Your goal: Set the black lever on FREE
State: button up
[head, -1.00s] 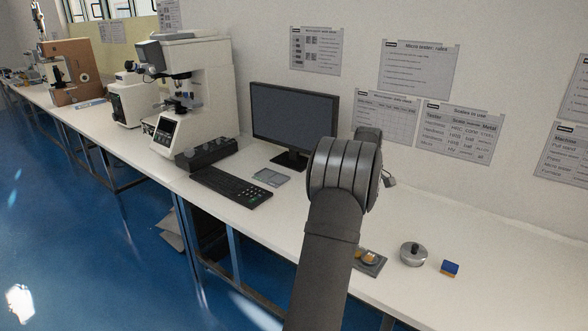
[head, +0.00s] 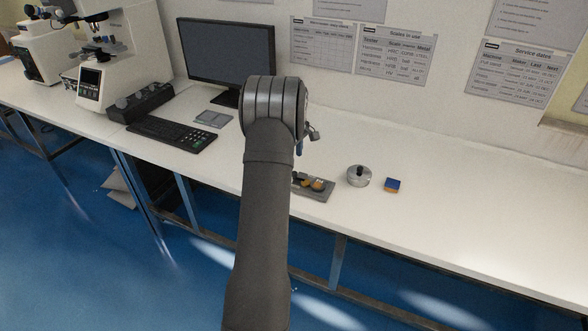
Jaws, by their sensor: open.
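No black lever and no FREE marking can be made out in the head view. My gripper (head: 312,133) shows only as a small grey piece just right of my arm's large dark joint, above the bench. The rest of it is hidden behind the arm, and nothing is seen held in it. A white tester (head: 98,75) with a small dark screen stands at the upper left, cut by the top edge. A second white machine (head: 40,52) stands farther left. Any lever on them is too small to tell.
A monitor (head: 226,52), a black keyboard (head: 172,133), a black box with knobs (head: 141,103) and a grey pad (head: 214,118) are left of my arm. The bench's right is clear.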

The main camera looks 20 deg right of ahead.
notch_tip(320, 180, down, 7)
jog(key=shift+f, duration=0.1)
dwell(0.3)
grip_shut()
